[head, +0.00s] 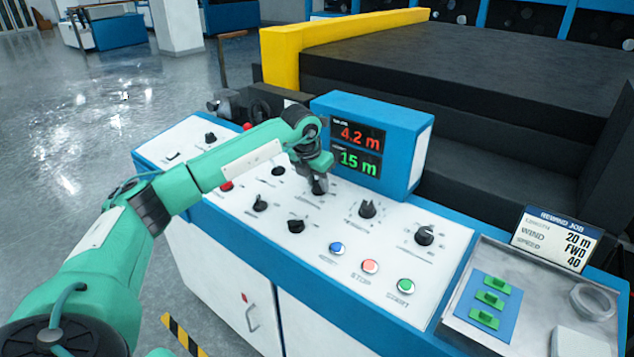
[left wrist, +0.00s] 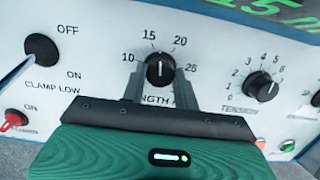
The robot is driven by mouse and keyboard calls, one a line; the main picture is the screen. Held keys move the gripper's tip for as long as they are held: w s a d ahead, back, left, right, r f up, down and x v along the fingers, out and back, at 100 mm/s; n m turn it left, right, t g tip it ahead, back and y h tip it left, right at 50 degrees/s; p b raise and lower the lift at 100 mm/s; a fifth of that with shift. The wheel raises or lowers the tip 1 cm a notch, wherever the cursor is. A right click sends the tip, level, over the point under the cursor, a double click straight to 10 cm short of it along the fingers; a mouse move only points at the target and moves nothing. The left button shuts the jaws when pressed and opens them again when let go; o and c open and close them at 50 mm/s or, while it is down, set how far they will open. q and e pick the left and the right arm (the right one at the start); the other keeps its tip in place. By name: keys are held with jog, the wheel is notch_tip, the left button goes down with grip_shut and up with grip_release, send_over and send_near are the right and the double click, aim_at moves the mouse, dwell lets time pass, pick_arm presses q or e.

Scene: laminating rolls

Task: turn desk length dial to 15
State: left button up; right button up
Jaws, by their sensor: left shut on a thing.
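The black desk length dial (left wrist: 160,69) sits on the white panel, with 10, 15, 20 and 25 marked around it. Its white pointer line stands about upright in the left wrist view, close to the 15 mark. My left gripper (head: 318,186) is shut on this dial, a finger on each side of it. In the head view the gripper largely hides the dial. The blue display box (head: 415,138) shows 4.2 m in red and 15 m in green. My right gripper is not in view.
The tension dial (left wrist: 261,86) is right of the length dial, and the clamp knob (left wrist: 41,47) is left. Blue, red and green buttons line the panel's front, the green one (head: 405,286) rightmost. A job card (head: 556,238) reads 20 m, FWD, 40.

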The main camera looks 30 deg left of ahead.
pick_arm(q)
jog(key=shift+n, duration=1.7)
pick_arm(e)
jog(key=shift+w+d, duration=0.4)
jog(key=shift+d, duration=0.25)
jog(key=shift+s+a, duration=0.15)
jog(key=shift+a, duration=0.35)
pick_arm(q)
jog(key=o, duration=1)
